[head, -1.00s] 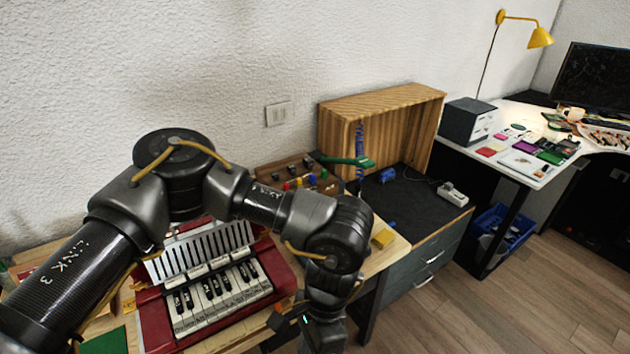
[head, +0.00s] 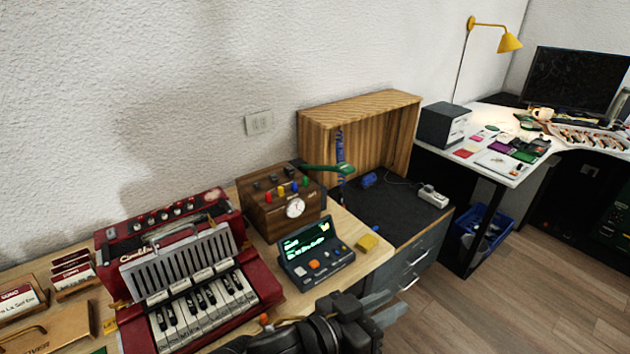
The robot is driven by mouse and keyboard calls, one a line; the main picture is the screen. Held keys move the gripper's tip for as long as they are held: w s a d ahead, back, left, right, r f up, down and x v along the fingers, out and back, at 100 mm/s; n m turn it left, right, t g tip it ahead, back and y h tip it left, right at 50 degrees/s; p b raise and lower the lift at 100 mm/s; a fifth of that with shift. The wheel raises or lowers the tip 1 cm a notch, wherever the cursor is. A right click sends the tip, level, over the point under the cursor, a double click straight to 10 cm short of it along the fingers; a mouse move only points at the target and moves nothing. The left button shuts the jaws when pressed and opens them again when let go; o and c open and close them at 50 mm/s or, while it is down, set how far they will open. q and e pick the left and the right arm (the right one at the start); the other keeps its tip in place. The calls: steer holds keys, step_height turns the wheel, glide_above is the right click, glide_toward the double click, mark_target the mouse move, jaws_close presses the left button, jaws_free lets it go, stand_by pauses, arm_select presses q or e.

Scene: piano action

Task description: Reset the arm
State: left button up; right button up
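The red toy piano (head: 190,270), with white and black keys and a silver grille, sits on the wooden table at the lower left. My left gripper (head: 388,306) is at the bottom centre, beyond the table's right front edge and pointing right. Its two grey fingers show a gap with nothing between them. It is well apart from the piano, and my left forearm runs along the bottom edge of the picture. My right gripper is not in view.
A small console with a green screen (head: 315,254) and a wooden box with coloured knobs and a dial (head: 283,205) stand right of the piano. Cards in wooden holders (head: 73,272) are at left. A yellow block (head: 368,242) lies near the table's right edge. Open floor lies at lower right.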

arm_select(q)
steer(key=a+f+n+t+y, duration=0.1)
steer(key=a+f+n+y, duration=0.3)
steer(key=a+f, duration=0.55)
steer(key=a+f+n+t+y, duration=0.1)
steer(key=a+f+n+y, duration=0.2)
steer(key=a+f+y, duration=0.7)
steer(key=s+a+f+g, duration=0.3)
steer(key=s+a, duration=0.4)
steer(key=a, duration=0.3)
steer(key=s+a+f+g, duration=0.35)
steer(key=s+a, duration=0.35)
steer(key=a, duration=0.3)
steer(key=s+a+f+x, duration=0.1)
steer(key=s+x, duration=0.2)
steer(key=x, duration=0.9)
steer(key=s+a+x, duration=0.1)
steer(key=s+x, duration=0.1)
steer(key=x, duration=1)
steer(key=s+a+f+g+y, duration=0.1)
steer(key=s+a+f, duration=0.1)
steer(key=s+f, duration=1.5)
steer(key=shift+s, duration=0.35)
